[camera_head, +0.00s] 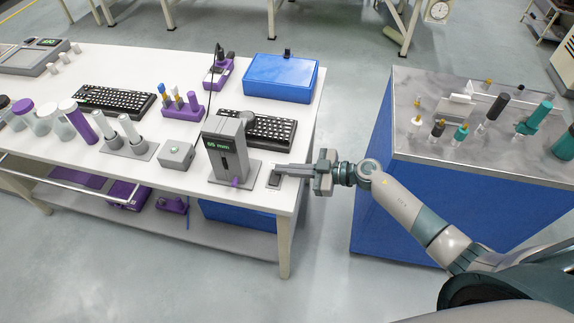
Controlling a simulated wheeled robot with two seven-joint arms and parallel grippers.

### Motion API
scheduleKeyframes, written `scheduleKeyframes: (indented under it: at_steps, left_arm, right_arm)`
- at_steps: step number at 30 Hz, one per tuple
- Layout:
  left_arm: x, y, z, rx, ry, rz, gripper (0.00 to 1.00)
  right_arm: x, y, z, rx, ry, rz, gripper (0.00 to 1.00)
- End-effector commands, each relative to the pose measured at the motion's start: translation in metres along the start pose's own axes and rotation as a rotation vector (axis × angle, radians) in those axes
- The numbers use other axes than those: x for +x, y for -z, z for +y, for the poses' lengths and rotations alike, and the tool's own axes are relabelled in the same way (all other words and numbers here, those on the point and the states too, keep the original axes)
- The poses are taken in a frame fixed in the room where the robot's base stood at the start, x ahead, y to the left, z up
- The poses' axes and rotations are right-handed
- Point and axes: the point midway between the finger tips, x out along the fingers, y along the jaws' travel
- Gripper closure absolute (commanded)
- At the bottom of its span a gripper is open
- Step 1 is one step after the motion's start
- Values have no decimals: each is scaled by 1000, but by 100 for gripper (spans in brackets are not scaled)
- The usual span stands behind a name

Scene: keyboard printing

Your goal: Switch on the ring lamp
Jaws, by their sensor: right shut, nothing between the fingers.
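My right gripper (279,170) is shut and empty. It reaches in from the right, with its fingertips just over or touching a small dark switch-like plate (273,183) near the right end of the white table. I cannot tell whether the fingers touch the plate. A grey upright device (227,148) with a green-lit display stands just left of the fingers. No clearly lit ring shows. My left gripper is not in view.
The white table (190,62) also bears two black keyboards (115,101), a grey button box (176,155), a purple holder (182,108) and a blue case (281,78). A blue cabinet (372,190) with bottles on top stands right, across a floor gap.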

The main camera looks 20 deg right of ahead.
Motion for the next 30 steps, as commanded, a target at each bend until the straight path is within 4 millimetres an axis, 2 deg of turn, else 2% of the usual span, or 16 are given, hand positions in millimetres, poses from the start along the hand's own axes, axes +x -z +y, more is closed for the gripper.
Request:
scheduleKeyframes:
  at_steps: [12,18,20,30]
  left_arm:
    - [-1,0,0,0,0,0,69]
    - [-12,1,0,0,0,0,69]
    - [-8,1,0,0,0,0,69]
    - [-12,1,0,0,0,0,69]
  right_arm:
    - [0,-1,0,4,1,0,100]
    - [1,-5,2,74,19,-2,100]
    - [2,-8,1,74,20,0,100]
    - [0,-4,3,72,19,0,100]
